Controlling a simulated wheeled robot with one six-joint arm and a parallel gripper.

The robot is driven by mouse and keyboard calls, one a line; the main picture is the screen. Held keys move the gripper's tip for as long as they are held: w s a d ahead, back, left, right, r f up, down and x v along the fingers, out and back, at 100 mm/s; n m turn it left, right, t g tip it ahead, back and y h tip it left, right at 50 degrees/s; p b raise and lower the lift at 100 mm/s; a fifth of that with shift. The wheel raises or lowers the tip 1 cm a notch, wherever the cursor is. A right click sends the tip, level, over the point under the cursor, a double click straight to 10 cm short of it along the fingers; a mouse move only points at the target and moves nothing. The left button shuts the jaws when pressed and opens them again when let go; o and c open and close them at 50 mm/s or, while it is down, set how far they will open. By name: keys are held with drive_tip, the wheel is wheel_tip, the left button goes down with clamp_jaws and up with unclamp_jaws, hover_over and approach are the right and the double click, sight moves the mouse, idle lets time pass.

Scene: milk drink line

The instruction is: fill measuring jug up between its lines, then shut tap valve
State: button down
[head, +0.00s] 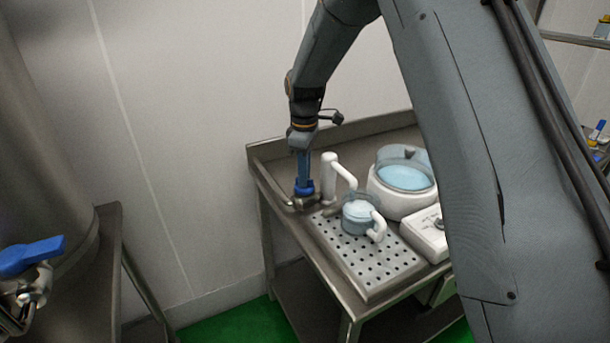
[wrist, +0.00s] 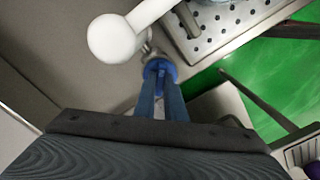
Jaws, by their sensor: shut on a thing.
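The measuring jug (head: 354,223) is a small clear vessel with a white handle. It stands upright on the perforated drip tray (head: 388,276), under the end of the white tap spout (head: 346,179). Something pale shows inside it, but its lines and level are too small to read. The blue tap valve handle (head: 304,189) is left of the white tap post. My gripper (head: 303,181) reaches down onto it and is shut on it. In the wrist view the fingers (wrist: 160,80) close on the blue valve handle (wrist: 155,67), beside the white post top (wrist: 112,38).
A white round machine with a clear bowl (head: 404,178) stands right of the jug, with a white scale-like box (head: 426,234) in front. The steel table has a raised back edge. Another blue-handled valve (head: 32,256) on a steel tank is at far left.

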drive_tip(key=m, duration=0.4)
drive_tip(key=shift+m, duration=2.6)
drive_tip(key=shift+w, duration=0.1)
drive_tip(key=c, duration=1.8)
unclamp_jaws()
drive_tip(key=shift+r, duration=0.1)
wheel_tip(320, 180, up, 8)
drive_tip(key=shift+f+b, duration=0.15)
drive_tip(key=shift+b, duration=0.8)
